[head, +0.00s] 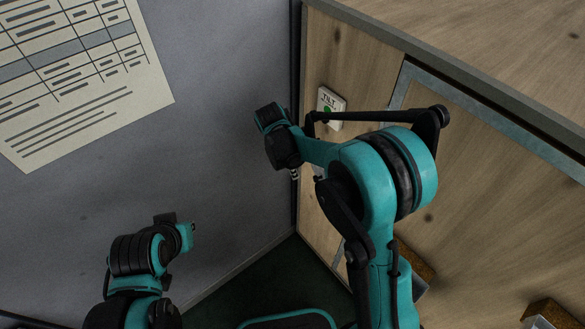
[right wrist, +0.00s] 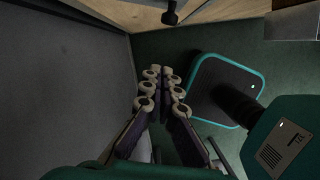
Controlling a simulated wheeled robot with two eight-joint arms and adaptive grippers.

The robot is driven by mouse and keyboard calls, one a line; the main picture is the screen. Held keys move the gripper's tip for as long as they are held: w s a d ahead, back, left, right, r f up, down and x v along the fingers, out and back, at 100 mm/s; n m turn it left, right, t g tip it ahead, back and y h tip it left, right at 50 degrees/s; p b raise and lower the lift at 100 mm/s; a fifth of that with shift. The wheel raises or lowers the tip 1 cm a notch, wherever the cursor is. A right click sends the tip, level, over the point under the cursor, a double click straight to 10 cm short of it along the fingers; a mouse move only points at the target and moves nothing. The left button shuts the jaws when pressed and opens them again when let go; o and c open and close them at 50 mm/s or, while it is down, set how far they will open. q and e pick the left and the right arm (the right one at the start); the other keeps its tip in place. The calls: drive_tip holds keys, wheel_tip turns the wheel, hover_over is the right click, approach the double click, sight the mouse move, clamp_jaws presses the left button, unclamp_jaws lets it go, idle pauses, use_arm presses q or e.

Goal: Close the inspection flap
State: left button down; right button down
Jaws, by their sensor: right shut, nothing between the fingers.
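I cannot make out the inspection flap for certain. A panel edged by a grey metal frame (head: 480,107) is on the wooden wall at the right of the head view, partly hidden behind my right arm. My right gripper (right wrist: 161,76) points down past the corner in the right wrist view, its two rows of pale finger joints close together, shut and empty. Only a small part of it (head: 294,174) shows in the head view, below the wrist. It touches nothing that I can see. My left arm is folded at lower left; its gripper does not show.
A white TILT plate (head: 330,106) with a green button is on the wooden wall, close behind my right arm. A grey wall (head: 225,80) with a printed sheet (head: 75,75) stands at left. Brown-and-grey blocks (head: 547,314) stick out at lower right. Dark green floor (head: 270,275) lies below.

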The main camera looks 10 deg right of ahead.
drive_tip(key=d+f+b, duration=0.2)
drive_tip(key=d+f, duration=0.2)
drive_tip(key=d, duration=0.1)
drive_tip(key=shift+w, duration=0.4)
drive_tip(key=shift+s+d+n, duration=0.2)
drive_tip(key=shift+d+n, duration=0.15)
drive_tip(key=shift+d, duration=0.25)
drive_tip(key=shift+s+d+n, duration=0.15)
drive_tip(key=shift+d+n, duration=0.2)
drive_tip(key=shift+d, duration=0.25)
drive_tip(key=shift+f, duration=0.1)
drive_tip(key=shift+a, duration=0.1)
